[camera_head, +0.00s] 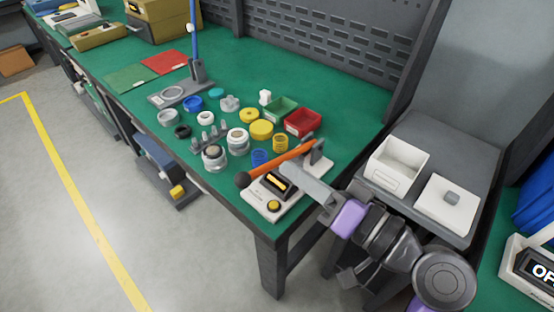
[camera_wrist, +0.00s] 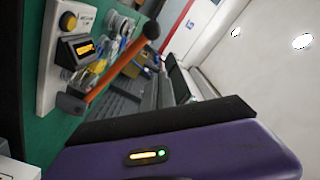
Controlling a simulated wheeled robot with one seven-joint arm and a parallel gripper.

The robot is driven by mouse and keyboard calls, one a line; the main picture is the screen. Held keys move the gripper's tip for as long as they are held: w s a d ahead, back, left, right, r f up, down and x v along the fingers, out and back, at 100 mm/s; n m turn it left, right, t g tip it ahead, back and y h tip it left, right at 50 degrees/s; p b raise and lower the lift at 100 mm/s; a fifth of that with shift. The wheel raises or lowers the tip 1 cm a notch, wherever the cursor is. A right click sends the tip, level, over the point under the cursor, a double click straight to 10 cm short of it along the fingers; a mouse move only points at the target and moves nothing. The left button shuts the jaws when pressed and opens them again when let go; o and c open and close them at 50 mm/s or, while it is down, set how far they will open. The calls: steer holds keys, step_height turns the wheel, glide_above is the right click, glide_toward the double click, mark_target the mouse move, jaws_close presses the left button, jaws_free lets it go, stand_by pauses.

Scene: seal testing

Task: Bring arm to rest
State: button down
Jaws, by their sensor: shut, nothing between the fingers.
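My arm reaches in from the lower right in the camera_head view, with a purple section at the wrist. My gripper (camera_head: 292,172) is shut and empty at the near right corner of the green bench (camera_head: 142,85). It is close to the white press device (camera_head: 272,205), which has a lit display and a yellow button. The device's orange lever (camera_head: 283,162) ends in a dark knob; I cannot tell whether the gripper touches it. The camera_wrist view shows the purple housing at the bottom and the orange lever (camera_wrist: 115,75) at upper left.
Several caps, rings and jars lie mid-bench, with a green bin (camera_head: 280,109) and a red bin (camera_head: 303,122) behind. A stand with a blue post (camera_head: 194,40) rises farther back. To the right, a grey side table (camera_head: 445,147) holds a white bin (camera_head: 393,163) and a white box (camera_head: 447,203).

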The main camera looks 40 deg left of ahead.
steer(key=shift+s+d, duration=0.1)
steer(key=shift+d, duration=0.75)
steer(key=shift+r, duration=0.1)
